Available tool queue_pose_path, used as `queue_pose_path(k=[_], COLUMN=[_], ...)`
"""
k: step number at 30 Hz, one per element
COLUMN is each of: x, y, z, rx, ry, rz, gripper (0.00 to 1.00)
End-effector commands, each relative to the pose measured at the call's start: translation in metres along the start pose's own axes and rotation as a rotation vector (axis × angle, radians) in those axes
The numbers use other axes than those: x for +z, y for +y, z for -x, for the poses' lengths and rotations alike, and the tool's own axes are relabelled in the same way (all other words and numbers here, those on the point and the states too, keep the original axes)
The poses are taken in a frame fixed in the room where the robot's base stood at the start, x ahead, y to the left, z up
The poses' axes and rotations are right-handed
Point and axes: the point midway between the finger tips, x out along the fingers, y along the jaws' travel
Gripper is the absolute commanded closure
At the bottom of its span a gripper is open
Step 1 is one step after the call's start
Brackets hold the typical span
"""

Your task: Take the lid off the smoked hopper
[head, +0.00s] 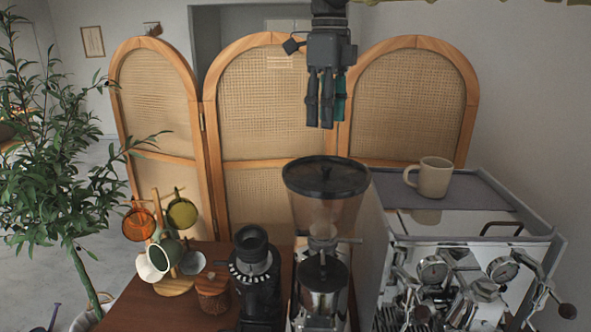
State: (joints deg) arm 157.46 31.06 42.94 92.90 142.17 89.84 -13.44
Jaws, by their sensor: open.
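The smoked hopper (322,215) is a see-through brownish cone on top of a metal grinder in the middle of the head view. Its dark round lid (326,178) sits flat on its top and has a small knob (326,172) in the centre. My gripper (327,126) hangs fingers down above the lid, with a clear gap between the fingertips and the knob. It is open and nothing shows between its fingers. The lower part of the hopper is partly hidden by the grinder's own fittings.
An espresso machine (465,228) stands to the right with a beige mug (433,178) on its top. A smaller black grinder (254,275), a wooden jar (212,292) and a mug tree (160,225) stand to the left. A rattan screen (262,98) is behind. Space around the lid is clear.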

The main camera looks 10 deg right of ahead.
Motion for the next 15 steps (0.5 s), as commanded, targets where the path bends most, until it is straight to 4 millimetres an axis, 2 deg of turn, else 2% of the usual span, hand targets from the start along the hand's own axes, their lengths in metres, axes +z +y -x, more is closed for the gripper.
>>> queue_pose_path(k=[5, 10, 15], x=[0.001, 0.011, 0.013], y=[0.008, 0.001, -0.004], z=[-0.021, -0.044, -0.055], rx=[-0.001, 0.003, 0.006], ry=[0.001, 0.003, 0.007], rz=[0.010, 0.014, 0.012], gripper=[0.54, 0.54, 0.54])
